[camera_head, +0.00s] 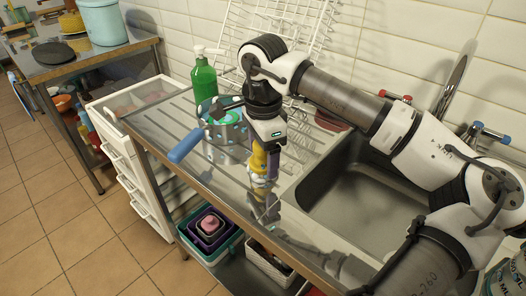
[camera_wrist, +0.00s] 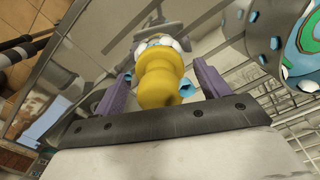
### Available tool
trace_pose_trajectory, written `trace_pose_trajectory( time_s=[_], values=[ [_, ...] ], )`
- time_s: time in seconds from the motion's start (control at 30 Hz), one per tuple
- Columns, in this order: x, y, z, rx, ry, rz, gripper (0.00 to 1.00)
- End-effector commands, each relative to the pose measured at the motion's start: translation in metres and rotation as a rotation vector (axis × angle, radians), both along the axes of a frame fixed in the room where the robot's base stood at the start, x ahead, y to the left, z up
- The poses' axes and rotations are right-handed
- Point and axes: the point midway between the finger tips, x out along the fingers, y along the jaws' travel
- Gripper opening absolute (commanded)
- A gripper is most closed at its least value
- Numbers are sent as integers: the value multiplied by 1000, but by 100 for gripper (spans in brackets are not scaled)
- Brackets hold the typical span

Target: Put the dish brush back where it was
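My gripper (camera_head: 261,172) points down over the steel counter. In the wrist view its two purple fingers (camera_wrist: 163,78) stand apart on either side of a yellow, rounded thing (camera_wrist: 162,75), with narrow gaps beside it. White and blue parts show beyond the yellow part. In the head view the yellow thing (camera_head: 258,160) is partly hidden by the gripper; I cannot tell whether it is the dish brush. The pot also shows in the wrist view (camera_wrist: 262,40).
A green pump bottle (camera_head: 204,82) stands behind the pot. A white wire rack (camera_head: 275,30) leans on the tiled wall. The sink (camera_head: 352,190) lies right of my gripper. The counter's front left strip is clear. Below are nested bins (camera_head: 210,228) and a white basket (camera_head: 266,265).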

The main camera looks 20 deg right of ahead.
Motion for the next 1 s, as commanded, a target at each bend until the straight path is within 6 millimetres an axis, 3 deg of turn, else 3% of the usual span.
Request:
trace_pose_trajectory(
  time_s=[0.43, 0.8, 1.0],
  values=[
    [1, 0, 11, -2, -1, -1, 77],
    [1, 0, 88, -3, -2, -1, 77],
    [0, 0, 116, -1, -1, -1, 77]
  ],
)
